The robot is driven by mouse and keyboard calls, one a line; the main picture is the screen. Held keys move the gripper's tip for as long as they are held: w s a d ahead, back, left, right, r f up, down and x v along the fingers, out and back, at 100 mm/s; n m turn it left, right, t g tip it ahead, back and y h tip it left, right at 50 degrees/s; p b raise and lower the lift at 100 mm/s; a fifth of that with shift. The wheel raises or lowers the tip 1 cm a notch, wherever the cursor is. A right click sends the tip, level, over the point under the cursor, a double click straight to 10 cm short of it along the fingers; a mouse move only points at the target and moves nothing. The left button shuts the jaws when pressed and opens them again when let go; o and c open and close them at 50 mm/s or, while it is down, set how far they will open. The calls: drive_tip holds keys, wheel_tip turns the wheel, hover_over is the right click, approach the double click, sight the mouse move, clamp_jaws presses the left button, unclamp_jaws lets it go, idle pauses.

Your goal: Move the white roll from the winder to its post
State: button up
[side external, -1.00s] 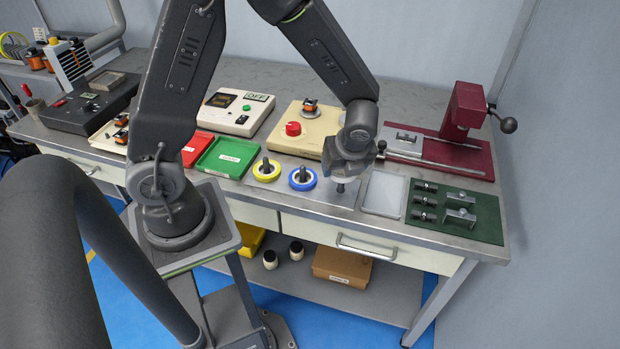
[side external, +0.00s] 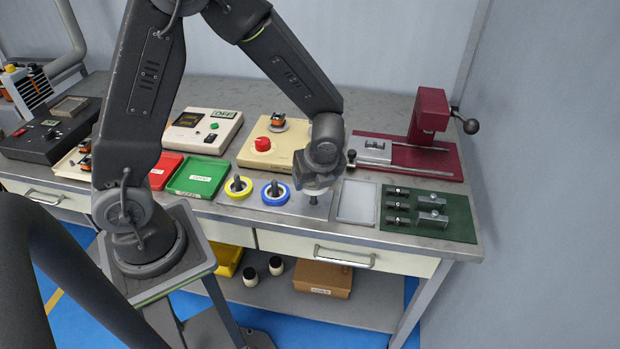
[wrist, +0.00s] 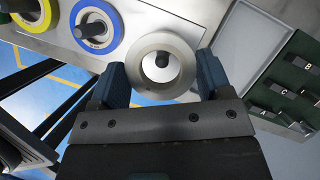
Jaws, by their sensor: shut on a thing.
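My gripper (wrist: 160,82) is shut on the white roll (wrist: 187,55), a pale ring that looks light grey, held between the two jaws in the wrist view. The tip of a dark post (wrist: 162,60) shows through the roll's hole. In the side view, my gripper (side external: 316,184) is directly above this post (side external: 314,199), whose lower part shows below the jaws. The roll is hard to make out there. I cannot tell how far the post reaches into the roll. A cream machine with a red knob (side external: 252,158) stands behind.
The blue roll (side external: 284,198) and yellow roll (side external: 230,192) sit on neighbouring posts to the left. An empty pale tray (side external: 357,216) and a green mat with metal blocks (side external: 456,229) are to the right. A dark red press (side external: 428,115) stands behind them.

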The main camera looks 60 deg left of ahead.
sight(314, 203)
drive_tip(key=shift+f, duration=0.2)
drive_tip(key=shift+f, duration=0.7)
drive_tip(key=shift+f, duration=0.35)
drive_tip(key=shift+f, duration=0.7)
drive_tip(key=shift+f, duration=0.35)
drive_tip(key=shift+f, duration=0.6)
drive_tip(key=o, duration=1)
drive_tip(key=shift+c, duration=0.2)
